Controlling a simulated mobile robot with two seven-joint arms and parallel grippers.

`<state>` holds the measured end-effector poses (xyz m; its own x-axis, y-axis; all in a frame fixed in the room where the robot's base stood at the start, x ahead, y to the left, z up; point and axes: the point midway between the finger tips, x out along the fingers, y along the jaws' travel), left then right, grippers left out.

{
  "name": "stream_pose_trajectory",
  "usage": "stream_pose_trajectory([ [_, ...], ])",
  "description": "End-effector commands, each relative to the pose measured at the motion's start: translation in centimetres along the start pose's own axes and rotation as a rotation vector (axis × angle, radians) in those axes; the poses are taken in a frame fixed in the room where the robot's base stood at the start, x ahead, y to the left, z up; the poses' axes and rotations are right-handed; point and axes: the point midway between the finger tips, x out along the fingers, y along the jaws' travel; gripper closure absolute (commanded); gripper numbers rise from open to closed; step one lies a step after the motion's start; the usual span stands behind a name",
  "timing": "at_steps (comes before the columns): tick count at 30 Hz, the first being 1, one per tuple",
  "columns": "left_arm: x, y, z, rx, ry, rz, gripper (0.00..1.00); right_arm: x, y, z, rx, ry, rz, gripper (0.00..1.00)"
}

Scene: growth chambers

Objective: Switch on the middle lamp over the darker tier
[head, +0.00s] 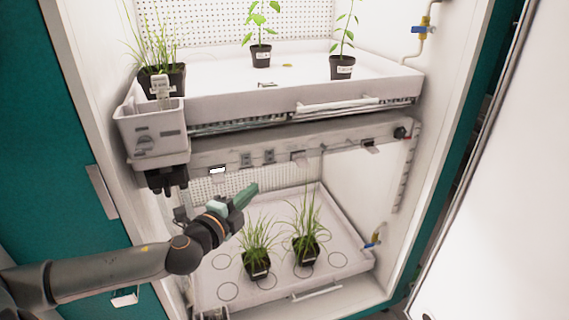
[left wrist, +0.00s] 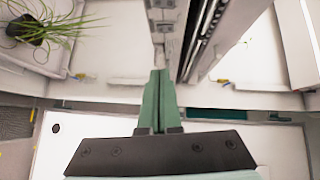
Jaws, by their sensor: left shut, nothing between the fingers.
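A grey lamp rail (head: 325,136) runs under the upper tray, above the lower tier (head: 345,268). Small switches sit along its front face: a white-faced one (head: 217,169) at the left, a pair of dark ones (head: 257,158) near the middle, and others further right. Which tier is darker I cannot tell clearly. My left gripper (head: 254,188) is shut and empty, with green fingers just below the rail, in front of the lower tier. In the left wrist view its fingertips (left wrist: 159,73) are together below the rail (left wrist: 166,22); contact is unclear. My right gripper is not in view.
The lower tray holds two grassy pots (head: 256,262) (head: 306,248). The upper tray (head: 300,97) holds several pots, and a white box (head: 151,135) hangs at its left corner. An open white door (head: 500,200) stands at the right.

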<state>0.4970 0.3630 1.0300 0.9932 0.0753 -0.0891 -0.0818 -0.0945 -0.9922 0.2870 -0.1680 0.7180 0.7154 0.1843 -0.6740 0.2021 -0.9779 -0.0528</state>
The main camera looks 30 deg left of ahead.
Motion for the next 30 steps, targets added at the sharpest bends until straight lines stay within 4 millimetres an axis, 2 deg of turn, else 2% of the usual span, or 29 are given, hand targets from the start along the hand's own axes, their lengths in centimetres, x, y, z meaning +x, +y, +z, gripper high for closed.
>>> stream_pose_trajectory([
  [11,0.1,-0.1,0.0,0.002,0.000,-0.002,1.00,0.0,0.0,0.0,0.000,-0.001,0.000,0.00],
  [16,0.8,-0.2,0.0,0.000,-0.001,-0.004,1.00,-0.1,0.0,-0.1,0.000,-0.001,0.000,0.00],
  [23,3.1,-0.3,0.0,-0.001,-0.001,-0.005,1.00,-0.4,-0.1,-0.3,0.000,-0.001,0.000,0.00],
  [30,6.2,-0.3,0.0,-0.001,-0.002,-0.005,1.00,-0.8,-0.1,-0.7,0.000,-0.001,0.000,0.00],
])
